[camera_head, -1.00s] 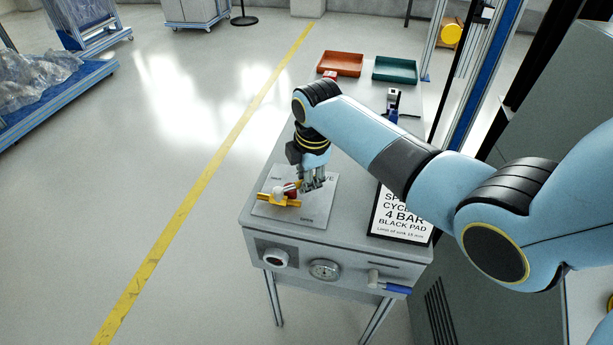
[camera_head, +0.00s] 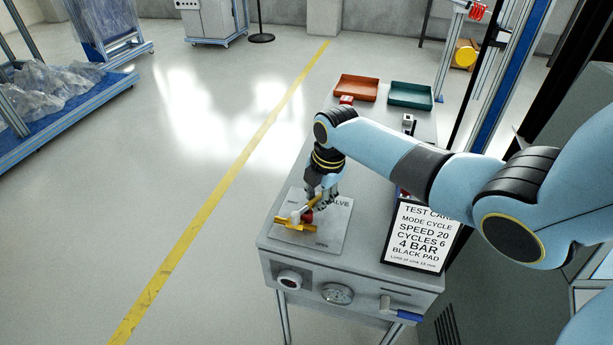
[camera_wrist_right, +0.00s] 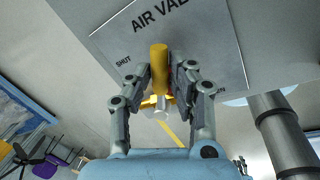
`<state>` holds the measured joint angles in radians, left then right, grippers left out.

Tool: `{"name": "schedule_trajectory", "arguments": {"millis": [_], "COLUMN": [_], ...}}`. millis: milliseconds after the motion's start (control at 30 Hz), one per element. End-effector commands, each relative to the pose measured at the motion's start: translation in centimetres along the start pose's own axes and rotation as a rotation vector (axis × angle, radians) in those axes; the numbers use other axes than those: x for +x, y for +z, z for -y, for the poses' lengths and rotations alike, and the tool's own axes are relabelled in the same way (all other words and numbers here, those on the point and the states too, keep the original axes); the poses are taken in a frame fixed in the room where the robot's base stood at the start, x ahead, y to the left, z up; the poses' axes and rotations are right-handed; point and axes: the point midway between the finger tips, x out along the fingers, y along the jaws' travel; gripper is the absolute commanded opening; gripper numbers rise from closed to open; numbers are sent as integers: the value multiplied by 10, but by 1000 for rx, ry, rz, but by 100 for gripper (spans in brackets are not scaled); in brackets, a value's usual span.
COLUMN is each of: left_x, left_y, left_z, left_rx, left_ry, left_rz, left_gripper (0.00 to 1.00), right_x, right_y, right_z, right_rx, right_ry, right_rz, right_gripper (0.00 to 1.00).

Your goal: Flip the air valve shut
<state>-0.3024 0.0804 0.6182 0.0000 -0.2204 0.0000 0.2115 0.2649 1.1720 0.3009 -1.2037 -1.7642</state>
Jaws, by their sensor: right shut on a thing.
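The air valve (camera_head: 284,224) has a brass-yellow body with a red part, and sits on a pale plate (camera_head: 333,238) lettered AIR VALVE, SHUT and OPEN. My right gripper (camera_head: 322,204) is down at the valve, on its far right side. A silver stem (camera_wrist_right: 160,110) shows below the handle. The SHUT label lies to the left of the handle there, and the other label is partly hidden by a finger. My left gripper is not in view.
A test card (camera_head: 419,238) stands right. Red (camera_head: 356,88) and green (camera_head: 410,95) trays sit at the back.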

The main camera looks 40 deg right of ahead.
Motion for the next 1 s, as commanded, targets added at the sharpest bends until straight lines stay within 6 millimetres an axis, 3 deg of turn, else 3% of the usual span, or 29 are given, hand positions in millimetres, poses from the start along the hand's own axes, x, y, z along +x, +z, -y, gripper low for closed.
{"name": "schedule_trajectory", "arguments": {"millis": [167,200,367,733,867,1000], "left_x": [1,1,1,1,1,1], "left_y": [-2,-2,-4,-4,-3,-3], "left_z": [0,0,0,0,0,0], "left_rx": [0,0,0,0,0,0], "left_ry": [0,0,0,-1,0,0], "left_rz": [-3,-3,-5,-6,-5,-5], "left_gripper": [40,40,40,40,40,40], "right_x": [1,1,1,-5,-24,-56], "right_y": [-1,-1,-1,0,1,1], "right_z": [0,0,0,-1,-1,-1], "right_rx": [1,1,2,2,0,-1], "right_ry": [-1,-1,0,3,4,5], "right_rz": [-1,-1,0,1,3,3], "right_gripper": [0,22,42,44,44,44]}}
